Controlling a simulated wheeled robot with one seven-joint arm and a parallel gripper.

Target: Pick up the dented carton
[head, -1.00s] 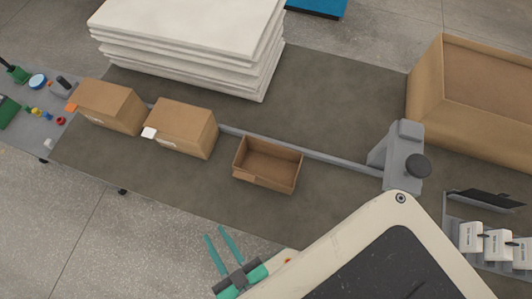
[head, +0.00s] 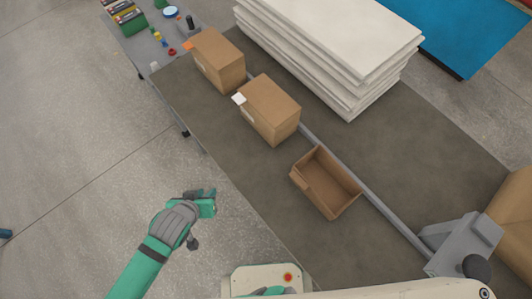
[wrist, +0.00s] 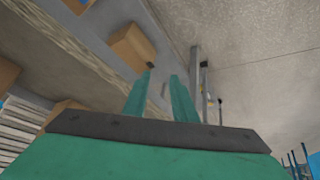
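Two closed brown cartons stand in a row on the dark grey table in the head view. The farther carton (head: 222,62) has an orange tag on its left edge, and the nearer carton (head: 272,108) has a white tag. I cannot make out a dent on either, so I cannot tell which is the dented one. My gripper (head: 212,200) is off the table's left side, over the floor, apart from both cartons. In the wrist view its two fingers (wrist: 161,80) are spread with nothing between them. A brown carton (wrist: 130,46) shows beyond the fingertips there.
An open, empty brown box (head: 325,182) sits nearer than the cartons. A low rail (head: 375,200) runs behind the row. A stack of white sheets (head: 335,50) stands beyond it. A side table (head: 150,45) with small parts adjoins the far end.

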